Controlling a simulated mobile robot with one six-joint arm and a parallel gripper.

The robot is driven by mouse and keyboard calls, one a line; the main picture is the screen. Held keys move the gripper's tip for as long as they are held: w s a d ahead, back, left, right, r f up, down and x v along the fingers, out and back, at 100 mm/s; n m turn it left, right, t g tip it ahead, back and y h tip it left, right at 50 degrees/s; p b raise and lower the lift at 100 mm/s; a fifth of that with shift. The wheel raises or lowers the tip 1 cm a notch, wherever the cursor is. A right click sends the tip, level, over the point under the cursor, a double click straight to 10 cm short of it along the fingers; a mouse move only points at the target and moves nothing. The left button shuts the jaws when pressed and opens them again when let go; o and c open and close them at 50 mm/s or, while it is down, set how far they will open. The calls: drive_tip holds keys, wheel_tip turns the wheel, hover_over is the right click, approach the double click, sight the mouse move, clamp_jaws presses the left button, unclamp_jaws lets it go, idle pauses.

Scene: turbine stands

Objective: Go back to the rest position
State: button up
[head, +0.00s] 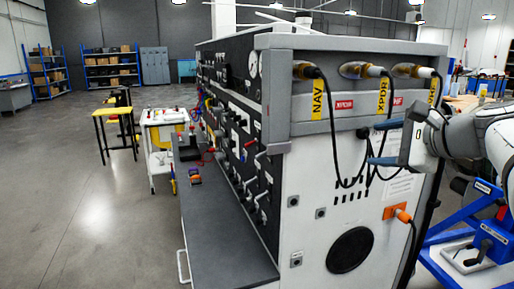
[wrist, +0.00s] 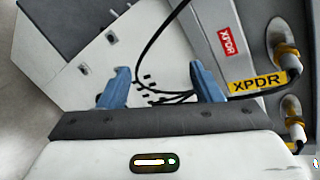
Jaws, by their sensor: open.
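My gripper (head: 394,146) is at the right in the head view, in front of the end panel of a large test stand (head: 330,235). In the wrist view my gripper (wrist: 160,85) shows two blue fingers spread apart with nothing held between them. Behind the fingers are black cables and the stand's white panel (wrist: 110,45). The XPDR plug (head: 375,71) sits in the stand's upper panel beside its yellow label, and it also shows in the wrist view (wrist: 291,62). The NAV plug (head: 305,71) is in the panel to its left. Whether a finger touches a cable I cannot tell.
Black cables (head: 340,150) hang close around my gripper. An orange plug (head: 402,215) sits lower on the panel. A blue frame (head: 480,235) stands at the lower right. A white cart (head: 160,135) and yellow-edged table (head: 115,112) stand left. The floor (head: 80,200) at left is clear.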

drive_tip(key=s+a+f+n+g+h, duration=0.1)
drive_tip(key=s+a+f+n+g, duration=0.35)
drive_tip(key=f, duration=0.45)
drive_tip(key=s+a+f+n+g+h, duration=0.1)
drive_tip(key=s+a+f+n+g, duration=0.3)
drive_tip(key=f, duration=0.5)
drive_tip(key=s+a+f+n+g+h, duration=0.1)
drive_tip(key=s+f+n+h, duration=0.3)
drive_tip(key=s+f+n, duration=0.5)
drive_tip(key=shift+s+a+f+n, duration=0.15)
drive_tip(key=shift+a+f+n, duration=0.35)
drive_tip(key=shift+f, duration=0.25)
